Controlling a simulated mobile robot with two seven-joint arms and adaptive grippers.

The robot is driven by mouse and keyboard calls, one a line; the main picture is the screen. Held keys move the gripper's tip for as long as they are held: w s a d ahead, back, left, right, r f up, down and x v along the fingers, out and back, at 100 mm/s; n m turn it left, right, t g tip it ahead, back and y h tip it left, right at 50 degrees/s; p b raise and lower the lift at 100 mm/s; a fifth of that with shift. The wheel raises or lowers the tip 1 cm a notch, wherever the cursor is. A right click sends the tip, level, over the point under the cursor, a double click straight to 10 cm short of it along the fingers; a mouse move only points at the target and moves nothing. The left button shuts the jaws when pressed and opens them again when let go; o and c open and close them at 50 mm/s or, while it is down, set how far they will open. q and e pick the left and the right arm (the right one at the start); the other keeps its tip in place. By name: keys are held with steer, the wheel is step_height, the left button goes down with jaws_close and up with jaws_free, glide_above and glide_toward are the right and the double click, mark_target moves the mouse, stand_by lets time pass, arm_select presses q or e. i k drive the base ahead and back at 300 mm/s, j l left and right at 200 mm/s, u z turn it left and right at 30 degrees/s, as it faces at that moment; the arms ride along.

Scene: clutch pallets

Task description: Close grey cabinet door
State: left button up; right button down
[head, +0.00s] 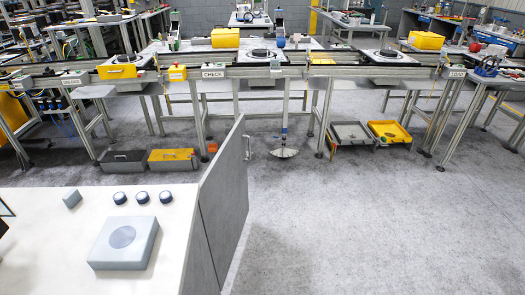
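The grey cabinet door (226,195) stands open at the right side of a white-topped cabinet (60,215) in the lower left. The door points away from me toward the conveyor line, with its free edge at the far end. A small metal handle (247,148) sticks out near that far edge. The door's lower part is cut off by the frame.
A square grey block (125,243) and several dark knobs (142,197) are on the cabinet top. A long conveyor line (335,70) crosses behind, with grey and yellow trays (173,160) on the floor beneath. The grey floor (370,230) right of the door is clear.

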mark_target(223, 201)
steer(key=i+l, duration=0.1)
steer(key=l, duration=0.25)
steer(key=i+l+u, duration=0.1)
steer(key=l, duration=0.55)
steer(key=i+l+u, duration=0.35)
steer(key=i+l, duration=0.55)
steer(key=i+u, duration=0.15)
steer(key=i, duration=0.95)
